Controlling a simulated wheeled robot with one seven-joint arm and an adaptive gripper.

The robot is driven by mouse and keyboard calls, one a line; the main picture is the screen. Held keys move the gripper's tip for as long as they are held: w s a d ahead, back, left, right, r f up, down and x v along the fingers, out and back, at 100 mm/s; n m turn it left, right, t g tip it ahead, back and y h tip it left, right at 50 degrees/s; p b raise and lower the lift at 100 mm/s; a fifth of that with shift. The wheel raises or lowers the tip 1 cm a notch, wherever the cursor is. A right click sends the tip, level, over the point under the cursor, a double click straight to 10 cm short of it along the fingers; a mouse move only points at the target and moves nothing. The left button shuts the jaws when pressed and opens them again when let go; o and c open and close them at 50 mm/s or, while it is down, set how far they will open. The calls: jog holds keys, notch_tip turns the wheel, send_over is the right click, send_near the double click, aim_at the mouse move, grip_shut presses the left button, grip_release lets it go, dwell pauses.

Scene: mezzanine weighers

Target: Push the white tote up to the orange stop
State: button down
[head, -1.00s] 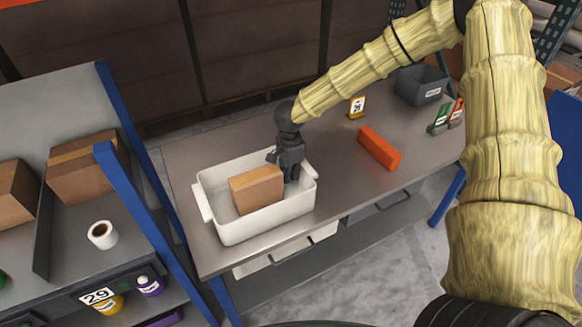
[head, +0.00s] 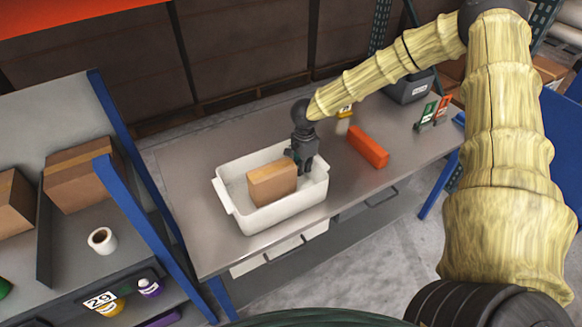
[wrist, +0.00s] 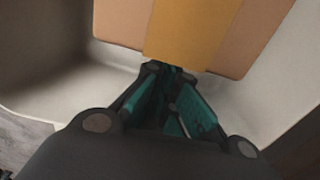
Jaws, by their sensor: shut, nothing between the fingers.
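The white tote (head: 285,212) stands on the grey table, with a brown cardboard box (head: 271,187) inside it. The orange stop (head: 368,147) is a bar lying on the table to the right of the tote, with a gap of bare table between them. My gripper (head: 305,170) is shut and empty, pointing down inside the tote near its right end wall, to the right of the box. Whether the fingers touch that wall is hard to tell. In the wrist view, the closed teal fingers (wrist: 168,105) are close to the box (wrist: 195,30), with the pale tote interior (wrist: 45,65) around them.
A dark grey bin (head: 408,88) stands at the back right of the table. Green (head: 427,114) and red (head: 442,108) tagged items stand near the right end. A blue-posted shelf (head: 127,195) is close to the table's left end.

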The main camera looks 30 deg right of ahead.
jog(key=d, duration=1.4)
jog(key=d+p, duration=0.1)
jog(key=d, duration=0.6)
jog(key=shift+w+d+f, duration=0.1)
jog(key=shift+w+d, duration=0.25)
notch_tip(320, 180, up, 10)
jog(key=p, duration=0.6)
